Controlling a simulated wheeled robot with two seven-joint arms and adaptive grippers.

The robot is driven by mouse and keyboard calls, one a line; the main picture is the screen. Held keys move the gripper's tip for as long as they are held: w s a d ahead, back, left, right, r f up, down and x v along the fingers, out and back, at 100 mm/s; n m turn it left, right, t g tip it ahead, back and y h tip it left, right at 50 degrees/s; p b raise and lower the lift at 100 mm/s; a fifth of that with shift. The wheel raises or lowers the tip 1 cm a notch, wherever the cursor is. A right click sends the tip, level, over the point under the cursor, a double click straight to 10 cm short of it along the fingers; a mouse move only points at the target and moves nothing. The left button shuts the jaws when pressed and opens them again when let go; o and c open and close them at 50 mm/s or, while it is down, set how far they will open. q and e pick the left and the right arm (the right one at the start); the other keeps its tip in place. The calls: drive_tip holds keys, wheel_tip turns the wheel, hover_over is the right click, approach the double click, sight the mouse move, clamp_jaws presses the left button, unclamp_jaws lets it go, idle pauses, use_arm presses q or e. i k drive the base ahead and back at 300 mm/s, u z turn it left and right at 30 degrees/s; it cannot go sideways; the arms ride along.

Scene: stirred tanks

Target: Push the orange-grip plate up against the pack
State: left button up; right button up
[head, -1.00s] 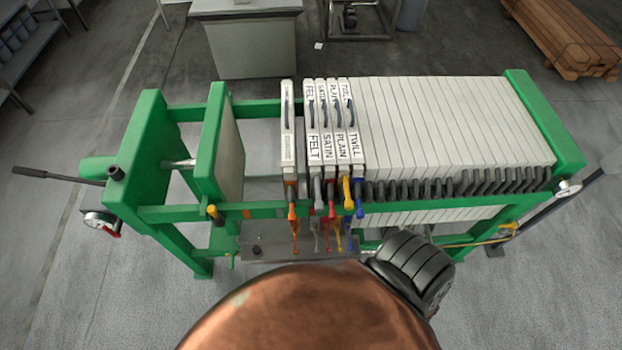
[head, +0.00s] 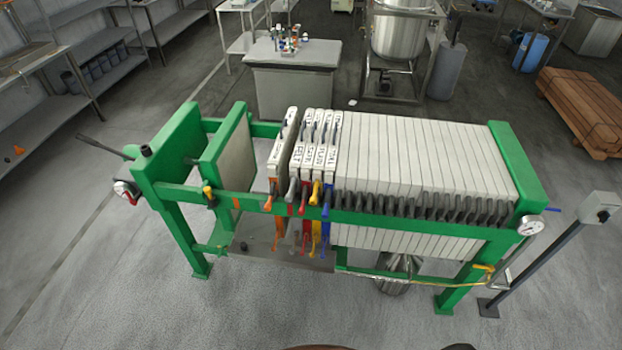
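The orange-grip plate (head: 281,155) is a pale upright plate hanging across the green press frame (head: 420,222), with an orange grip (head: 268,203) at its near end. A narrow gap separates it from the labelled plates to its right. Those plates (head: 318,150) stand close together, with grey, red, yellow and blue grips. The long pack of white plates (head: 420,155) follows them to the right. To the left, across a wider gap, is the green pressing plate (head: 232,145). Neither gripper is in view. Only dark slivers show at the bottom edge.
A grey post with a box (head: 598,210) stands right of the press. A cabinet (head: 295,85) with small bottles and a steel tank (head: 403,38) stand behind. Timber (head: 580,110) lies at the far right. The floor in front of the press is clear.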

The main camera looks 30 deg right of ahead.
sight(279, 181)
drive_tip(key=z, duration=0.7)
drive_tip(key=i, duration=0.45)
